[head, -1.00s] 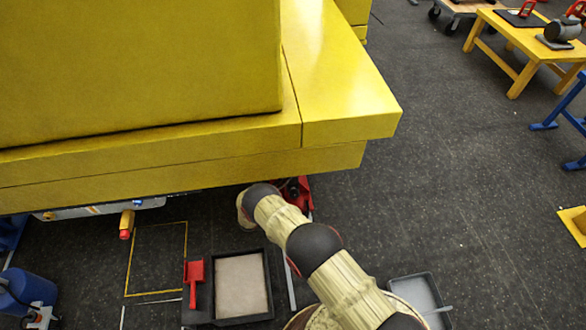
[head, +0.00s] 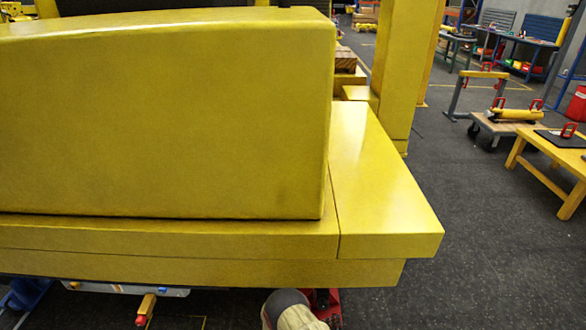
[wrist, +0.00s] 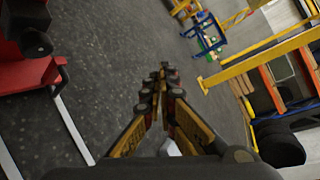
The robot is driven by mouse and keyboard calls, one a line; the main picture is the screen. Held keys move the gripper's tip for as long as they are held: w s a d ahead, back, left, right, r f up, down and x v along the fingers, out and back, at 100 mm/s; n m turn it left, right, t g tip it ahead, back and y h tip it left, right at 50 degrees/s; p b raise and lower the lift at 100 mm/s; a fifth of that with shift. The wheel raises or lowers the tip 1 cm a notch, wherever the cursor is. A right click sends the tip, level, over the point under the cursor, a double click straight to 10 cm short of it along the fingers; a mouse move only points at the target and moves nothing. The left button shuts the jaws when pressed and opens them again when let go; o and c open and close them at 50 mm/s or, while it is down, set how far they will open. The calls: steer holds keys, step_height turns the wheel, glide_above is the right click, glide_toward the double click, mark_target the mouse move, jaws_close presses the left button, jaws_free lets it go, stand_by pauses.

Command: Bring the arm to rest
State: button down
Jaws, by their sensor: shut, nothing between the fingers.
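My gripper (wrist: 164,78) shows in the wrist view with its yellow and black fingers drawn together at the tips, and nothing is between them. It points out over open dark floor. In the head view only a cream and grey part of my arm shows at the bottom edge, just below the front lip of the large yellow structure (head: 170,120). My gripper is not visible in the head view.
A yellow ledge (head: 385,215) juts out right of the arm. A red part (head: 326,304) sits beside the arm. A yellow table (head: 550,160) and a wheeled cart (head: 512,128) stand at right. In the wrist view, red equipment (wrist: 28,70) is at left. The floor between is clear.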

steer(key=s+d+r+m+y+p, duration=0.1)
steer(key=s+r+m+y, duration=0.3)
steer(key=s+r+m, duration=0.7)
steer(key=s+r+m+y+p, duration=0.1)
steer(key=s+r+m+y, duration=0.4)
steer(key=r, duration=2.7)
steer(key=s+d+r+m+y+p, duration=0.1)
steer(key=s+r+m+y, duration=0.3)
steer(key=s+r+m, duration=1.3)
step_height(320, 180, up, 5)
steer(key=shift+d+r+m+g, duration=0.1)
steer(key=shift+d+m+g, duration=0.2)
steer(key=shift+m, duration=0.2)
steer(key=c, duration=2.6)
jaws_free()
